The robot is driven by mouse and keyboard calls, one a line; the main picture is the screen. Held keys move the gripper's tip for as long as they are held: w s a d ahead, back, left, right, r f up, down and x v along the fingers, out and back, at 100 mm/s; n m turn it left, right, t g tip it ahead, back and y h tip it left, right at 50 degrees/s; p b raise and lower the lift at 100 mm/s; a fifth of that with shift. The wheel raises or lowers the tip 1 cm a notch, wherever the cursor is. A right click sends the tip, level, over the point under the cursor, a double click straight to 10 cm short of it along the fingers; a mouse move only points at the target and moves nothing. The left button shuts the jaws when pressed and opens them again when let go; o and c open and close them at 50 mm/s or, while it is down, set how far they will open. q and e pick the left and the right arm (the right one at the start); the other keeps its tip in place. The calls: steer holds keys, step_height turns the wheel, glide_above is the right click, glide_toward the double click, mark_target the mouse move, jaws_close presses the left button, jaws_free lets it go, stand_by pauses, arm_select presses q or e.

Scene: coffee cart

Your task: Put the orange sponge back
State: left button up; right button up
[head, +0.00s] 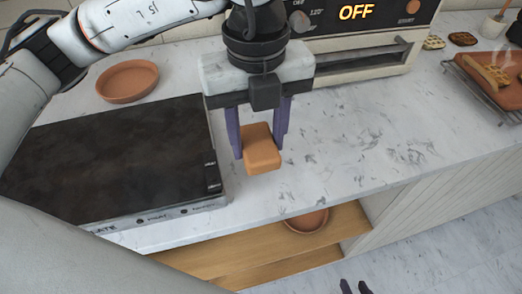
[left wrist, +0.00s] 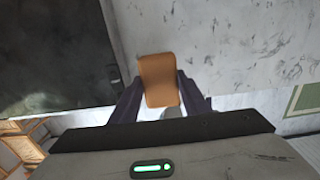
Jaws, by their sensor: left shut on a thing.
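The orange sponge (head: 262,152) is a small block between the purple fingers of my left gripper (head: 259,140), over the marble counter just right of the black griddle. My left gripper is shut on it, with one finger at each side. The left wrist view also shows the sponge (left wrist: 158,80) gripped between the fingertips (left wrist: 160,98). It looks held above the counter, but the gap under it is hard to judge. Only the dark fingertips of my right gripper (head: 354,287) show at the bottom edge, a little apart and empty.
The griddle (head: 100,155) fills the counter's left side, with a terracotta plate (head: 127,81) behind it. An oven marked OFF (head: 350,45) stands at the back. Another terracotta dish (head: 306,220) sits on the wooden shelf below. A rack with a board and waffle (head: 490,75) is at right. The counter's middle is clear.

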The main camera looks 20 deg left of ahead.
mark_target(257, 141)
arm_select(q)
steer(key=shift+f, duration=3.1)
steer(key=o, duration=1)
steer(key=shift+r, duration=0.1)
step_height(257, 141, up, 12)
steer(key=shift+r, duration=0.2)
